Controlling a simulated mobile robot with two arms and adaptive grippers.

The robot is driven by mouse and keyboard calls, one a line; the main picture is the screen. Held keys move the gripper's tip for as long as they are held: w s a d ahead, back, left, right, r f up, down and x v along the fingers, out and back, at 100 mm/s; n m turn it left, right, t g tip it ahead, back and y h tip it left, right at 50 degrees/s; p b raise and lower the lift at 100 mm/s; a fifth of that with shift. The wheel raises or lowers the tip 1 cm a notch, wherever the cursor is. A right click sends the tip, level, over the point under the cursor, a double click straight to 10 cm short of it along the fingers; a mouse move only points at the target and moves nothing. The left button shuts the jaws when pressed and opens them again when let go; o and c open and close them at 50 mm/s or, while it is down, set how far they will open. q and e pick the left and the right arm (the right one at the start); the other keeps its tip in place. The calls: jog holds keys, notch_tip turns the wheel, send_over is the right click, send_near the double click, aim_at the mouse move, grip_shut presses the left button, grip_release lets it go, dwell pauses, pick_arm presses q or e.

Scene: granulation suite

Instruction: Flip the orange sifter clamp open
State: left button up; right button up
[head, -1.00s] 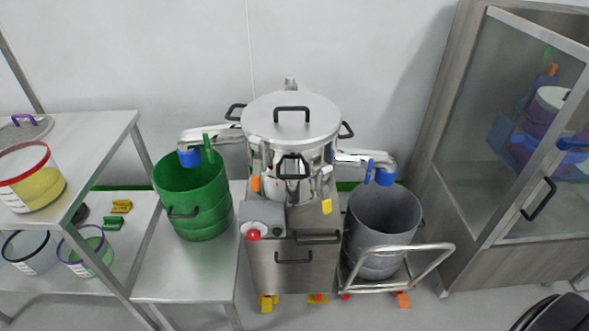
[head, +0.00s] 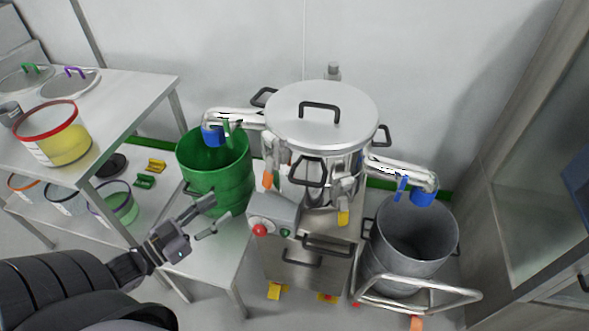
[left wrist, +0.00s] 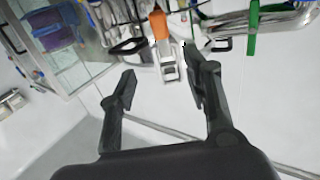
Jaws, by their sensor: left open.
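The orange sifter clamp (head: 268,179) sits on the front left of the steel sifter (head: 322,118), below its lid, its orange tab hanging against the body. In the left wrist view the orange clamp (left wrist: 159,25) shows near the top, with a metal latch piece (left wrist: 168,60) by it. My left gripper (head: 214,214) is open and empty, left of and below the clamp in the head view. In the left wrist view, my left gripper (left wrist: 158,72) has its fingers spread on either side of the latch's line, apparently short of it. My right gripper is out of view.
A green drum (head: 216,172) stands under the left outlet, close to my left gripper. A grey drum (head: 412,240) on a trolley stands under the right outlet. The sifter's control box (head: 275,213) has a red button. A shelf (head: 135,85) with containers is at left.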

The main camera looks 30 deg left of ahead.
aim_at(266, 176)
pick_arm(q)
jog(key=x, duration=1.6)
jog(key=shift+w, duration=0.4)
grip_shut()
